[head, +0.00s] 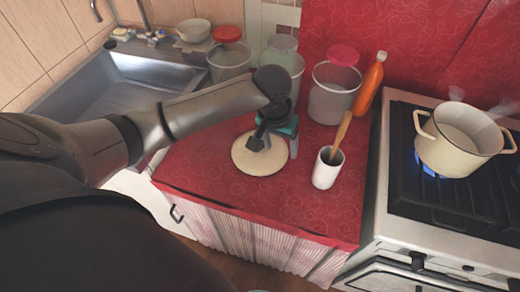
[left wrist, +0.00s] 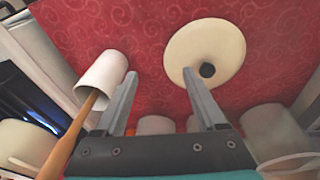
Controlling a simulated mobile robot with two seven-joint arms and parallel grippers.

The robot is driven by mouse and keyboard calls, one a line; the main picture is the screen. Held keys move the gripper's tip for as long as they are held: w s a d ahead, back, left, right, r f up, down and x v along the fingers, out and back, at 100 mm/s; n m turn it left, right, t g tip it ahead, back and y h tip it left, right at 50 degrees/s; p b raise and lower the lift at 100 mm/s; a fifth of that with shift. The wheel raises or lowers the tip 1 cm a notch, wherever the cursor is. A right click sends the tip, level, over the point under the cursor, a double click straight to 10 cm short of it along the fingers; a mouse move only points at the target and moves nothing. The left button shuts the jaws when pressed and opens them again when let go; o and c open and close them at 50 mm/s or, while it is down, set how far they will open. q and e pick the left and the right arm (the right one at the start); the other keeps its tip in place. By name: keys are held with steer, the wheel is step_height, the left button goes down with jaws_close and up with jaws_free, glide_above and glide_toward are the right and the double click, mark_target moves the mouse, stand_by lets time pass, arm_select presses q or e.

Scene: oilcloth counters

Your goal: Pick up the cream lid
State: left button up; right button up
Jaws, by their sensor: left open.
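The cream lid (head: 262,164) is a flat round disc lying on the red counter. It also shows in the left wrist view (left wrist: 218,42), with a dark round knob (left wrist: 207,70) on it. My left gripper (head: 276,145) is over the lid, hiding part of it in the head view. In the left wrist view the gripper (left wrist: 158,76) is open with nothing between its fingers. Its right finger overlaps the lid's left part, and the knob shows just right of that finger, outside the gap.
A white cup (head: 325,172) with a wooden spoon stands close to the lid's right. Jars (head: 330,100) and an orange bottle (head: 371,82) stand behind. A cream pot (head: 460,150) steams on a lit stove at right. A sink (head: 110,95) is at left.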

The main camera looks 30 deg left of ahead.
arm_select(q)
steer(key=w+a+r+n+y, duration=0.1)
steer(key=w+a+r+n, duration=0.25)
steer(key=a+r, duration=0.35)
steer(key=b, duration=0.3)
glide_above(264, 163)
steer(key=w+a, duration=0.3)
steer(key=shift+g, duration=0.4)
step_height(264, 163, down, 11)
steer(key=shift+s+a+r, duration=0.1)
steer(key=shift+a+r, duration=0.05)
steer(key=shift+r, duration=0.05)
steer(key=f, duration=0.1)
steer(key=f+b, duration=0.1)
steer(key=f, duration=0.3)
steer(key=shift+w+a, duration=0.15)
steer(key=shift+w, duration=0.2)
jaws_close()
